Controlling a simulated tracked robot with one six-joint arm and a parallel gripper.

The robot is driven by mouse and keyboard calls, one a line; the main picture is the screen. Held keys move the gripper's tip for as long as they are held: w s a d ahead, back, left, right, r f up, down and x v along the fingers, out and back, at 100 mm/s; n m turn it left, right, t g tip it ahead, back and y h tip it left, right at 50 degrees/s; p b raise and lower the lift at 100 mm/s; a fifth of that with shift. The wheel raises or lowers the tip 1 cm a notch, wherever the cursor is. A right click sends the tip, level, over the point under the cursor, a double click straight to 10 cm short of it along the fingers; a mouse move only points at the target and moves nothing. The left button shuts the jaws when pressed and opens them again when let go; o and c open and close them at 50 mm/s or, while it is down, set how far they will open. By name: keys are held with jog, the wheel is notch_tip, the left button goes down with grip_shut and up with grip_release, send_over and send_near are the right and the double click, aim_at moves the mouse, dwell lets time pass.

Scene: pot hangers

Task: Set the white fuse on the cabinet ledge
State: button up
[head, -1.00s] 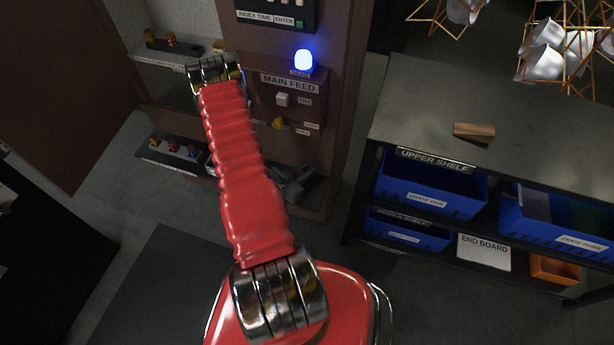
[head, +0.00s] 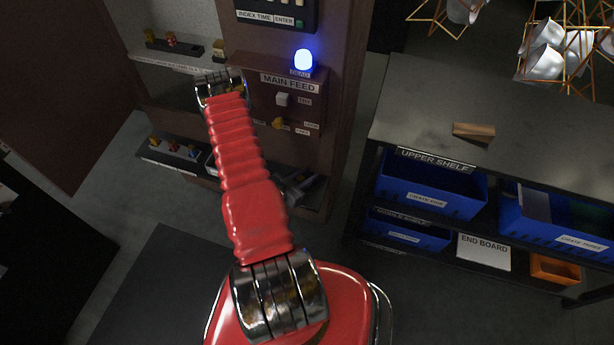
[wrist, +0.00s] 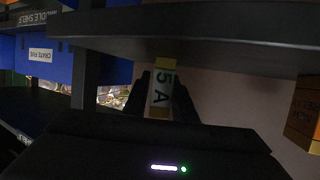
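In the wrist view a pale fuse (wrist: 159,98) marked "5 A", with a yellow end and a green band, stands between the two dark fingers of my gripper (wrist: 161,100). The fingers look closed on it. In the head view my arm's end is at the cabinet (head: 343,100), left of the MAIN FEED panel; the fingers and fuse are hidden there. An upper cabinet ledge (head: 150,57) carries a dark block with small coloured pieces, left of my wrist. A lower ledge (head: 160,161) holds similar pieces.
A dark slab (wrist: 200,30) crosses the wrist view just above the fuse. An orange block (wrist: 304,118) is at its right. In the head view a blue lamp (head: 303,60) glows over the panel. A grey shelf unit (head: 430,95) with blue crates stands right.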

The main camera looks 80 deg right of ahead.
jog(key=v, duration=1.2)
dwell(0.4)
jog(key=shift+w+r, duration=0.1)
dwell(0.7)
